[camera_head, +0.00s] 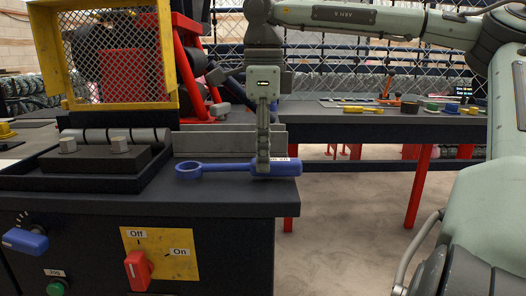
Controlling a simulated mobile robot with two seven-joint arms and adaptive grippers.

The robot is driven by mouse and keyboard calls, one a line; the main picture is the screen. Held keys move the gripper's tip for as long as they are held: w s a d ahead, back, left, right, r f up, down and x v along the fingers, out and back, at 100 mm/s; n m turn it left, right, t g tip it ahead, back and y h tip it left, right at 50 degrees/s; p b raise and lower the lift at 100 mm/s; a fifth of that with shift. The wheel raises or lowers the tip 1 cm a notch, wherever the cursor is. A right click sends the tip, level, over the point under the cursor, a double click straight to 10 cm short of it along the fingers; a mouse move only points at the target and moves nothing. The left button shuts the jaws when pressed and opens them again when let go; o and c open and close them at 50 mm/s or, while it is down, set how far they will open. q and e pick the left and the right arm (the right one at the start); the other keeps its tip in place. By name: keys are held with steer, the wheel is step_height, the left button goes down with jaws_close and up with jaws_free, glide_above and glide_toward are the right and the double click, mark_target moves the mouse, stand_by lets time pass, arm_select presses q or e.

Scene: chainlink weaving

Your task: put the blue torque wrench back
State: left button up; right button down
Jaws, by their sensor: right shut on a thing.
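The blue torque wrench (225,168) lies along the front of the dark machine top (220,196), low against a grey metal block. Its ring end is at the left and its thick labelled handle (288,168) is at the right. My right gripper (263,165) reaches straight down from above and is shut on the wrench near the handle's left part. The fingers hide a bit of the wrench there. I cannot tell whether the wrench touches the surface. My left gripper is not in view.
A grey block (228,141) stands just behind the wrench. A yellow mesh guard (112,55) and hex bolts are at the left. The machine's front has a red switch (137,270). A workbench (340,122) with tools stands behind at the right, with open floor before it.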

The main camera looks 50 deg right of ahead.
steer(key=shift+f, duration=0.45)
steer(key=c, duration=1.1)
jaws_free()
steer(key=shift+c, duration=0.2)
step_height(320, 180, up, 12)
